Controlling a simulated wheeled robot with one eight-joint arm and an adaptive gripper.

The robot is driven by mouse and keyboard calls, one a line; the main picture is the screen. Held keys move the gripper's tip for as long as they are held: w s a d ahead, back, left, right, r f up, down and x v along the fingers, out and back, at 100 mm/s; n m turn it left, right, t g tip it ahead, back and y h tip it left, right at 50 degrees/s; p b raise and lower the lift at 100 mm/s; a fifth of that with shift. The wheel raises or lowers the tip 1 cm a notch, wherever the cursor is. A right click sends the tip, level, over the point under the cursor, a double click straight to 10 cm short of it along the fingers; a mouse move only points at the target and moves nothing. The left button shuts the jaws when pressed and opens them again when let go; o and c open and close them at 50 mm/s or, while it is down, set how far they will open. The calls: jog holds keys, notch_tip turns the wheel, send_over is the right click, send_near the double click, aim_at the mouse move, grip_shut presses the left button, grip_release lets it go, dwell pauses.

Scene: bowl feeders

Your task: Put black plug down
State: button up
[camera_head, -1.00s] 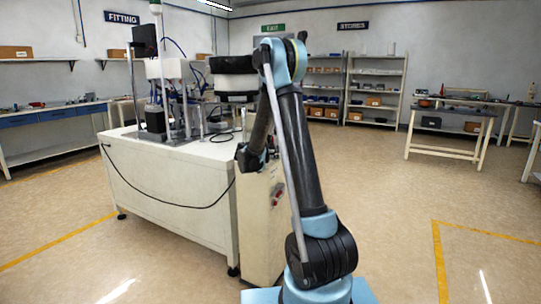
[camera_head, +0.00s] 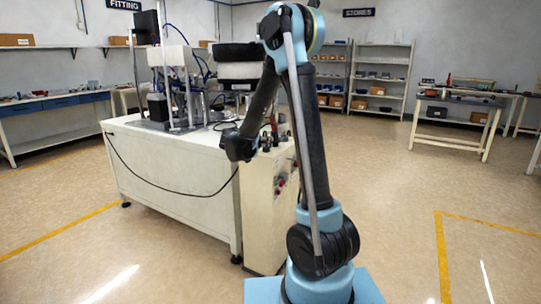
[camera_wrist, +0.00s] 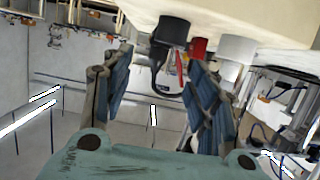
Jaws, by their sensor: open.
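The black plug (camera_wrist: 172,30), with a dark looped part hanging into the picture, shows in the wrist view against the pale cabinet surface, which appears at the top of this inverted picture. My gripper (camera_wrist: 158,70) is open, with its blue fingers apart on either side of the picture's middle. The plug lies beyond the fingertips, roughly between them, with no clear contact. A red plug (camera_wrist: 199,46) and a grey-white cylinder (camera_wrist: 237,48) stand beside it. In the head view, my wrist hides most of the gripper, and the small parts on the cabinet are hard to tell apart.
The cream cabinet (camera_head: 262,215) adjoins a white workbench (camera_head: 175,175) carrying feeder equipment. A black cable (camera_head: 165,194) hangs across the bench front. Shelves (camera_head: 380,80) and side tables stand farther back. The floor at the right is open.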

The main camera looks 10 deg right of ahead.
jog(key=s+d+n+g+y, duration=0.1)
jog(key=s+d+g, duration=0.1)
jog(key=s+d, duration=0.45)
jog(key=s+d+f+n+g+y, duration=0.1)
jog(key=s+d+g, duration=0.15)
jog(key=s, duration=0.65)
jog(key=s+d+n+g+y, duration=0.1)
jog(key=s+d+g, duration=0.1)
jog(key=s+d, duration=0.45)
jog(key=s+a+f+n+g+y, duration=0.1)
jog(key=s+a+f+y, duration=0.1)
jog(key=s, duration=0.6)
jog(key=s+a+f+n+g+y, duration=0.1)
jog(key=s+f, duration=0.3)
jog(key=s, duration=0.4)
jog(key=s+a+f+n+g+y, duration=0.1)
jog(key=s+a+f+n+y, duration=0.1)
jog(key=s, duration=0.7)
jog(key=shift+a+f+y, duration=0.3)
jog(key=shift+a+f, duration=0.25)
jog(key=shift+f, duration=0.2)
jog(key=shift+w+f, duration=0.2)
jog(key=shift+w, duration=0.25)
